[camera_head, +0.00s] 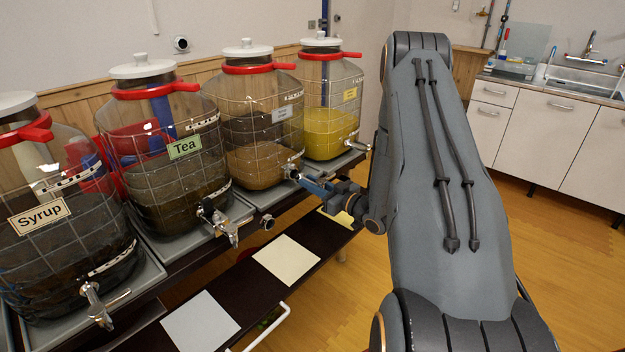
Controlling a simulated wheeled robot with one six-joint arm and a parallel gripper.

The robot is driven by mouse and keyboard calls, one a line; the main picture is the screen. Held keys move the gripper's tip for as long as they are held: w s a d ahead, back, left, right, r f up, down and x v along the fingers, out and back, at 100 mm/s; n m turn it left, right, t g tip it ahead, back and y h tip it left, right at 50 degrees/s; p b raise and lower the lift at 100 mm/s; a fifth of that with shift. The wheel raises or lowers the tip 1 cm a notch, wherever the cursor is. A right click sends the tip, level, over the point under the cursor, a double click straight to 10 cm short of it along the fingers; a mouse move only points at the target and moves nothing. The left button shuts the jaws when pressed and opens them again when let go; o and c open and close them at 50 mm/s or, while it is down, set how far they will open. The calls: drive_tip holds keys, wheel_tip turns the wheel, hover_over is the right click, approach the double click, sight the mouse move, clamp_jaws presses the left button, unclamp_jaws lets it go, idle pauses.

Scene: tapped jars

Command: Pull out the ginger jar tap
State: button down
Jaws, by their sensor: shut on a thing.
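Four lidded glass jars stand in a row. The third jar (258,125) from the left holds brown-orange liquid. Its pale label (285,115) is too small to read for sure, so I cannot confirm that it is the ginger jar. Its metal tap (289,171) is at the lower right front. My gripper (300,178), with blue fingers, is shut on this tap. The fingers partly hide the tap's outer end.
Taps of the Tea jar (160,190) and the Syrup jar (60,240) stick out over the shelf edge. The yellow-liquid jar (333,130) stands close behind to the right. Pale cards (286,260) lie on the dark lower ledge. Open floor (540,270) lies right.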

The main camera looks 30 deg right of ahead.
drive_tip(key=shift+s+d, duration=0.1)
drive_tip(key=shift+s, duration=0.15)
drive_tip(key=p+v, duration=0.2)
drive_tip(key=v, duration=0.4)
idle(0.5)
drive_tip(key=shift+s, duration=0.15)
